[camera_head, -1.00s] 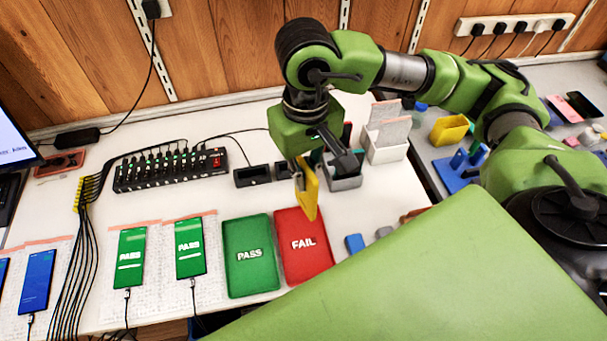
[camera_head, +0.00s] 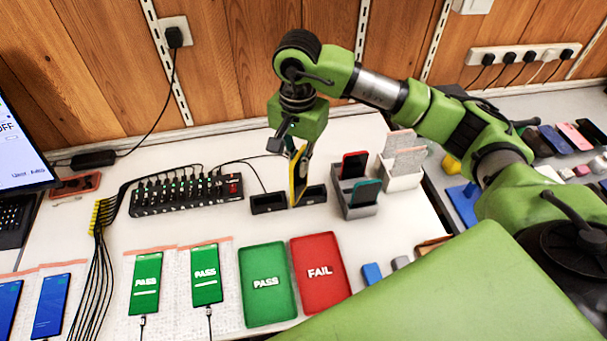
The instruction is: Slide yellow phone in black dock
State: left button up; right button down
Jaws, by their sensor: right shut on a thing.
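The yellow phone (camera_head: 299,176) is upright, edge-on to the view, in my right gripper (camera_head: 299,158). My right gripper is shut on its upper part, and the fingers hide some of it. Two low black docks stand side by side at the back of the table: the left black dock (camera_head: 268,204) and the right black dock (camera_head: 315,196). The phone's lower end is between them, over the left end of the right one. I cannot tell whether it touches or enters a slot. My left gripper is not in view.
A black hub (camera_head: 185,195) with cables lies to the left. Green PASS (camera_head: 267,310) and red FAIL (camera_head: 320,298) trays lie in front.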

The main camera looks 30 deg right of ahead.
jog(key=w+d+f+m, duration=0.6)
jog(key=f+m, duration=0.3)
jog(key=m, duration=0.1)
jog(key=shift+w+f+b, duration=0.15)
jog(key=shift+w+b, duration=0.05)
jog(key=shift+b, duration=0.15)
jog(key=shift+f+b, duration=0.2)
jog(key=shift+b, duration=0.3)
dwell(0.7)
dwell(0.5)
jog(key=shift+f+b, duration=0.6)
jog(key=shift+f, duration=0.1)
jog(key=shift+f+b, duration=0.6)
jog(key=shift+b, duration=0.05)
dwell(0.5)
